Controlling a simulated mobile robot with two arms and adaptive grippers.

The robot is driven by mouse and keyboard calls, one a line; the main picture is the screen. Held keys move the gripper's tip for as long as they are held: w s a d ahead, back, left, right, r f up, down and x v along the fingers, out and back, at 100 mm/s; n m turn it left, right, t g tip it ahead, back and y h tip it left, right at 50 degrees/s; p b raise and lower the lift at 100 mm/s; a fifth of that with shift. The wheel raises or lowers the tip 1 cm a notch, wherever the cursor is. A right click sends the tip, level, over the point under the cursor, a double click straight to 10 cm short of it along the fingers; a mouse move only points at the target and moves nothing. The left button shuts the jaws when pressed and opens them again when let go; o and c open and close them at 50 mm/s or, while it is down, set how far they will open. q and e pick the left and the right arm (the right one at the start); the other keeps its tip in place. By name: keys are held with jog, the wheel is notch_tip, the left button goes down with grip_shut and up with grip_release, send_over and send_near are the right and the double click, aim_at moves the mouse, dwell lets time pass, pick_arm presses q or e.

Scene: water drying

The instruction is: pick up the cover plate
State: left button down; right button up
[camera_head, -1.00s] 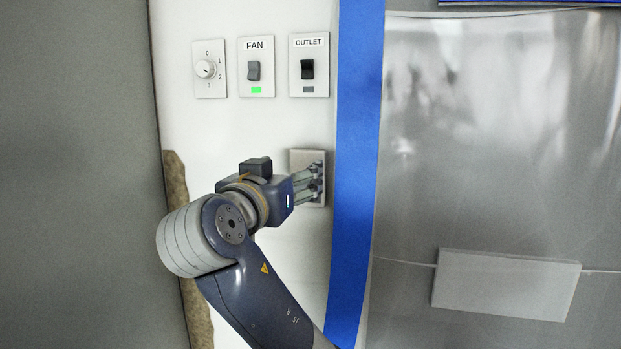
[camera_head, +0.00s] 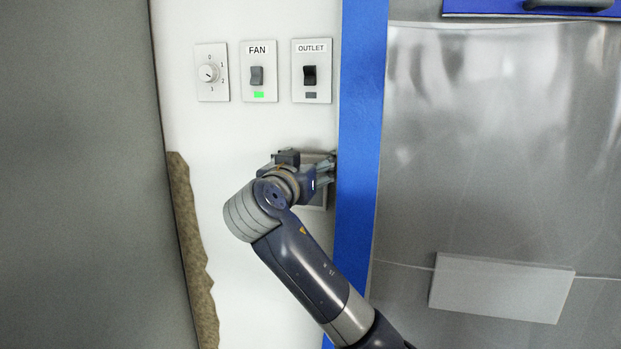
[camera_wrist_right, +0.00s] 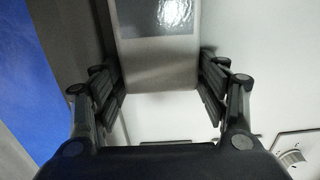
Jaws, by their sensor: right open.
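A pale grey square plate, which I take for the cover plate (camera_head: 319,200), is on the white wall below the OUTLET switch. My right gripper (camera_head: 327,169) is in front of it and hides most of it. In the right wrist view a grey plate-like body (camera_wrist_right: 160,77) with a dark glossy patch lies between the open fingers of my right gripper (camera_wrist_right: 158,90). One finger pair is close to each side of it; whether they touch it I cannot tell. My left gripper does not show.
Above are a dial (camera_head: 210,73), the FAN switch (camera_head: 257,76) with a green light, and the OUTLET switch (camera_head: 310,76). A blue strip (camera_head: 357,160) runs just right of the plate. A white slab (camera_head: 500,286) lies on shiny grey metal further right.

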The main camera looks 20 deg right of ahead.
jog(key=shift+a, duration=0.1)
jog(key=c, duration=0.7)
